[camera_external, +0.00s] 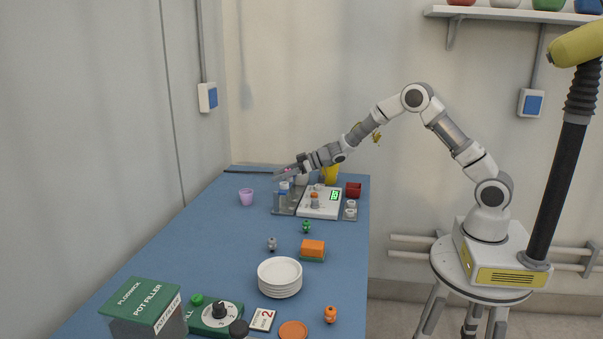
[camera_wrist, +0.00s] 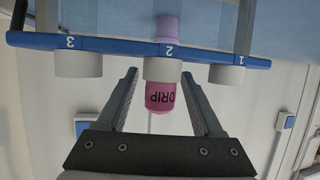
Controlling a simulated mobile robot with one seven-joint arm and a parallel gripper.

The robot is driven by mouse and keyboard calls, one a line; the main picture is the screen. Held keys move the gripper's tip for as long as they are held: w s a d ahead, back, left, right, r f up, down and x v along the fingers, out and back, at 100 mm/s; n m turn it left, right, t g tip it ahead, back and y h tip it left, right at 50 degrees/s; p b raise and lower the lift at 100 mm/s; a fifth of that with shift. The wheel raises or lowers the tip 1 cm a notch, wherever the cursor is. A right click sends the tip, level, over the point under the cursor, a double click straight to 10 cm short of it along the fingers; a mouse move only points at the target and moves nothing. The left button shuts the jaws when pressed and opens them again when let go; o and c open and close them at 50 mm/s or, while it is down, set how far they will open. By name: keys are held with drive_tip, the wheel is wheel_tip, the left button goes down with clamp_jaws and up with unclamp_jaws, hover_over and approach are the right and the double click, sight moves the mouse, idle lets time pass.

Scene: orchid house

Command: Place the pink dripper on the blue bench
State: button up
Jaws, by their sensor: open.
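The pink dripper (camera_wrist: 160,100), marked DRIP, shows upside down in the wrist view, in line with the white collar numbered 2 on a blue-edged rack (camera_wrist: 112,46). My gripper (camera_wrist: 159,76) is open, with one finger on each side of the dripper in the picture and gaps on both sides. In the external view my gripper (camera_external: 282,174) is over the rack at the far end of the blue bench (camera_external: 205,245). The dripper is hard to make out there. A lavender shape (camera_wrist: 167,27) shows beyond collar 2; I cannot tell whether it belongs to the dripper.
A purple cup (camera_external: 246,197) stands left of the rack. A white device (camera_external: 320,205) with a green display, a red box (camera_external: 353,189) and a yellow object (camera_external: 331,174) are to the right. Stacked plates (camera_external: 280,275) and small items lie nearer. The bench's left middle is clear.

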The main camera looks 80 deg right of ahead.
clamp_jaws()
idle(0.3)
